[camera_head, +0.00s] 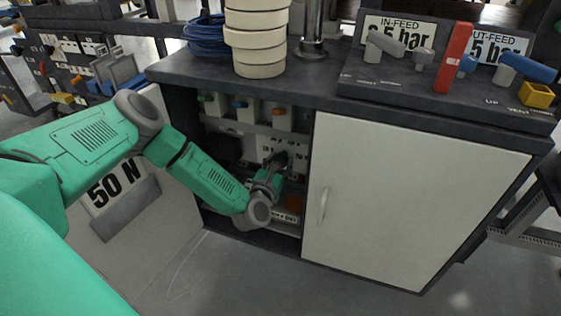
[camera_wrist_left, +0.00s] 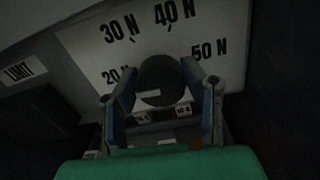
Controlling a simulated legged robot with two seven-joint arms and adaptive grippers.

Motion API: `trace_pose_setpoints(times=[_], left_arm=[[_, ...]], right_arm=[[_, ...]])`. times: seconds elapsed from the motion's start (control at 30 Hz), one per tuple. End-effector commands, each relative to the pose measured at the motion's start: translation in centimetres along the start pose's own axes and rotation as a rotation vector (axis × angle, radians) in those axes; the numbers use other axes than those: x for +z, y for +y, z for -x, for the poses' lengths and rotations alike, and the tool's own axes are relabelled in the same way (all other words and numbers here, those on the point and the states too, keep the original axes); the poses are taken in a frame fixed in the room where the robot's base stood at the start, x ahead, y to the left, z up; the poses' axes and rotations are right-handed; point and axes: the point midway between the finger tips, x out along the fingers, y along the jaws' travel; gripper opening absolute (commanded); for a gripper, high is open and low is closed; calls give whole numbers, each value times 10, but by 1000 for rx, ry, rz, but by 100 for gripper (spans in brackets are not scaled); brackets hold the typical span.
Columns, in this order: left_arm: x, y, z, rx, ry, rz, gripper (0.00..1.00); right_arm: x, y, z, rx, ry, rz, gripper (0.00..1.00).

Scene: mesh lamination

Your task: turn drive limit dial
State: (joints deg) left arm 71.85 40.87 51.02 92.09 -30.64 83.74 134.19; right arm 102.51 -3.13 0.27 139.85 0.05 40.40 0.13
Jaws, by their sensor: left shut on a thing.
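The drive limit dial (camera_wrist_left: 160,82) is a dark round knob with a light pointer mark, on a pale panel (camera_wrist_left: 85,45) in the left wrist view. Labels 20 N, 30 N, 40 N and 50 N stand around it, and a LIMIT label (camera_wrist_left: 25,72) is at the left. The light mark points left, below the 20 N label. My left gripper (camera_wrist_left: 162,95) is shut on the dial, one finger on each side. In the head view my left gripper (camera_head: 274,168) reaches into the open cabinet and hides the dial. My right gripper is not in view.
The cabinet's right door (camera_head: 405,190) is closed, with a vertical handle. A panel with a 50 N sign (camera_head: 115,190) stands left of the opening. Stacked pale rings (camera_head: 256,42), blue cable (camera_head: 205,36) and a lever console (camera_head: 445,88) are on top.

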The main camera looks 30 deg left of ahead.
Motion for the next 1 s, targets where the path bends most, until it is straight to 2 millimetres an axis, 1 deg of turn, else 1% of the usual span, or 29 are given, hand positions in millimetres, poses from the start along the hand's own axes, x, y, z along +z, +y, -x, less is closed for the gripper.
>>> trace_pose_setpoints(times=[0.17, 0.47, 1.0], left_arm=[[-1, -1, 0, -1, 1, -122, 8], [0, -2, 0, -1, 0, -400, 8], [-2, -5, 0, -5, 1, -914, 8]], right_arm=[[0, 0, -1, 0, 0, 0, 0], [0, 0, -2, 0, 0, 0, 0], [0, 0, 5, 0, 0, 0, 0]])
